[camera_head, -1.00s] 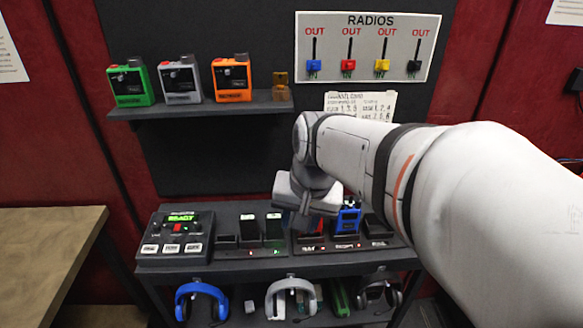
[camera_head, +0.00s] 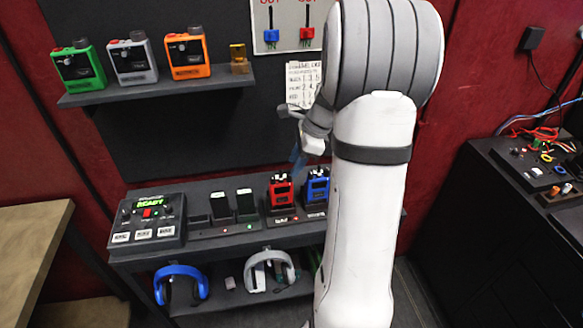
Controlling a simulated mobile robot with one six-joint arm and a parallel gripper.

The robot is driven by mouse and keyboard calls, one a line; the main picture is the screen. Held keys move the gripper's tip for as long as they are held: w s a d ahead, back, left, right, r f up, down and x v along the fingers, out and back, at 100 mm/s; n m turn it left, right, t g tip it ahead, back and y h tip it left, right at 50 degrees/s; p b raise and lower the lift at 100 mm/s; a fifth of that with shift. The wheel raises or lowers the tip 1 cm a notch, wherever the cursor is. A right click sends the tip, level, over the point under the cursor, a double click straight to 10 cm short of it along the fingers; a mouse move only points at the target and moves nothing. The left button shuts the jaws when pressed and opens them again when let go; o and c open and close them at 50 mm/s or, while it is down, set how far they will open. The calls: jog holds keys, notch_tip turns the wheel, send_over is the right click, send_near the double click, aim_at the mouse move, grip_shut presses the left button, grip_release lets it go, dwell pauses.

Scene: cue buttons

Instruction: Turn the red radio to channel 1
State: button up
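The red radio (camera_head: 280,191) stands upright in a dark charging dock on the desk shelf, just left of the blue radio (camera_head: 317,187). Its knobs on top are too small to read, so I cannot tell its channel. My gripper (camera_head: 299,150) is above and a little right of the red radio in the picture, apart from it. It is seen side-on, partly hidden by my own arm, and its finger opening is not clear.
A control box (camera_head: 147,217) showing READY and several charger slots (camera_head: 232,207) are left of the radios. Green, grey and orange radios sit on the upper shelf (camera_head: 160,90). Headsets (camera_head: 181,284) lie below. A dark cabinet (camera_head: 535,190) with cables stands at right.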

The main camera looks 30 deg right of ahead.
aim_at(289, 177)
jog(key=shift+x, duration=1.6)
jog(key=shift+c, duration=0.4)
grip_shut()
